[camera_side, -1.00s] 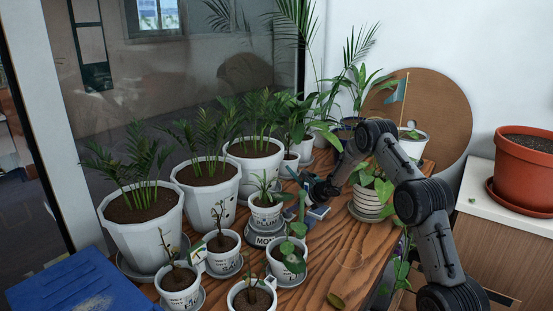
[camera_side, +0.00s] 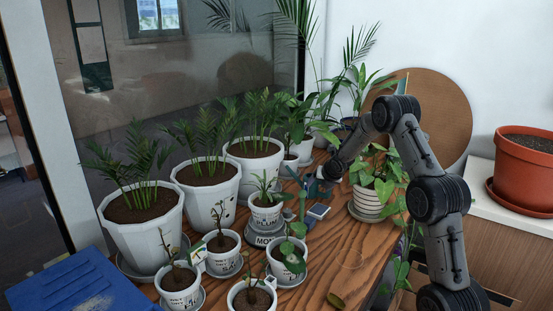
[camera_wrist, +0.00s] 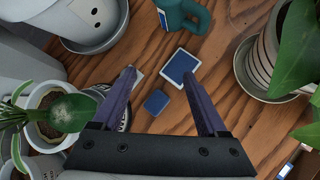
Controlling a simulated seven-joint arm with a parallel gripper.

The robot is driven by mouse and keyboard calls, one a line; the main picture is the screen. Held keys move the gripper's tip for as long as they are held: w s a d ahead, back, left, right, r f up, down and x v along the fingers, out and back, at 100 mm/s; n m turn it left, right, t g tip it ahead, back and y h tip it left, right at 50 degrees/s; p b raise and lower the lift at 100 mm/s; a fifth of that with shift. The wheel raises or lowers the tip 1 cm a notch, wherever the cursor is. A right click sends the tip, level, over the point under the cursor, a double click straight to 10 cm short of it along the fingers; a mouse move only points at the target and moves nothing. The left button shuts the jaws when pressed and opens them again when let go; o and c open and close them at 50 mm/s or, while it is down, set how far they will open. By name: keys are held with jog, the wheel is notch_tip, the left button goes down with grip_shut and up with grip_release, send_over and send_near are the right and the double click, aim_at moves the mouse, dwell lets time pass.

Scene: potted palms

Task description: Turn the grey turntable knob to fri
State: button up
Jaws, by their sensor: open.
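The grey turntable (camera_side: 270,231) stands on the wooden table in the side view, under a small white pot marked PLUM (camera_side: 266,215). Its front label begins "MO"; the rest is hidden by a leafy plant. My gripper (camera_side: 316,180) is open and empty, above the table to the right of and behind the turntable, apart from it. In the wrist view my gripper (camera_wrist: 157,76) has its two fingers spread wide over bare wood and two small blue squares. A potted plant (camera_wrist: 60,113) with dark lettering beside it shows at the left, partly behind the left finger.
A blue-and-white box (camera_side: 318,211) lies right of the turntable, near a teal can (camera_wrist: 184,14). A striped white pot (camera_side: 368,202) stands right of my gripper. Large palm pots (camera_side: 206,195) stand left, small pots in front.

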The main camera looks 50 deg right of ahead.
jog(key=w+a+r+m+t+y, duration=0.1)
jog(key=w+a+r+m+y, duration=0.2)
jog(key=a+r+m, duration=0.4)
jog(key=w+a+r+m+t+y, duration=0.1)
jog(key=w+a+r+m+y, duration=0.3)
jog(key=a+r+m, duration=0.3)
jog(key=shift+w+a+r+m+t+y, duration=0.25)
jog(key=shift+a+m+y, duration=0.45)
jog(key=shift+m, duration=0.9)
jog(key=shift+a, duration=0.1)
